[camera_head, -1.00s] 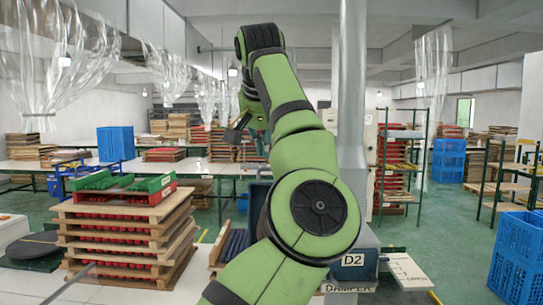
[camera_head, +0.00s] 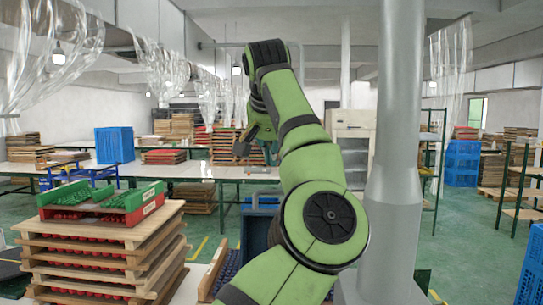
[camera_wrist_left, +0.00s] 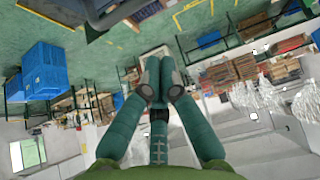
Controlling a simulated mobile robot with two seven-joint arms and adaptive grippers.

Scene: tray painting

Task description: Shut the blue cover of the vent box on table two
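A dark blue box or panel (camera_head: 257,232) stands partly behind my left arm, low in the middle of the head view. I cannot tell whether it is the vent box's blue cover. The D2 label and DAMPER sign are not visible now; my arm covers that area. My left gripper (camera_head: 258,148) is raised at the far end of the arm, in the air and apart from the box. In the left wrist view the fingers of this gripper (camera_wrist_left: 159,66) come together with nothing seen between them. My right gripper is not in view.
A thick grey pipe (camera_head: 398,140) rises just right of my arm. A stack of wooden trays (camera_head: 105,256) with red and green pieces stands at the left. A long white table (camera_head: 195,170) lies behind. Green floor (camera_head: 205,222) shows between them.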

